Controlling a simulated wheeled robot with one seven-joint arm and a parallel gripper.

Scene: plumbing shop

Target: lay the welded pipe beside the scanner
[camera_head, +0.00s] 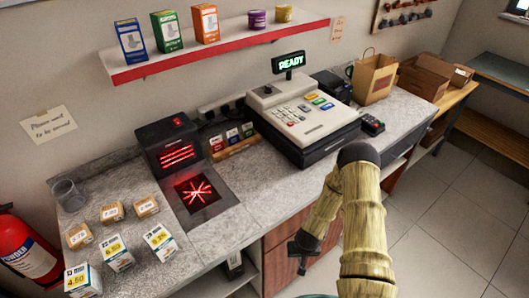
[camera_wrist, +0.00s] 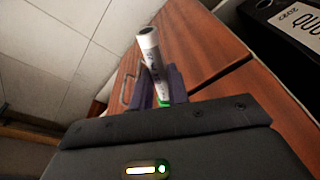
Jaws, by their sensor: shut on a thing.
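The scanner (camera_head: 174,148) is a black box with glowing red lines at the back left of the counter, with a dark scan plate (camera_head: 221,205) set in the counter before it, showing a red star pattern. My gripper (camera_head: 303,250) is in front of the counter's front edge, right of the scanner. In the wrist view my gripper (camera_wrist: 160,88) is shut on a whitish pipe (camera_wrist: 150,48) with faint dark marks and a bit of green near its lower end. The pipe points away from the wrist; its held part is partly hidden by the fingers. I cannot make it out in the head view.
Small boxes with price tags (camera_head: 118,251) and a glass (camera_head: 68,194) stand left of the scan plate. A cash register (camera_head: 300,115) and card terminal (camera_head: 372,124) stand to the right. Bare counter (camera_head: 262,180) lies between scan plate and register. A shelf (camera_head: 220,50) hangs above.

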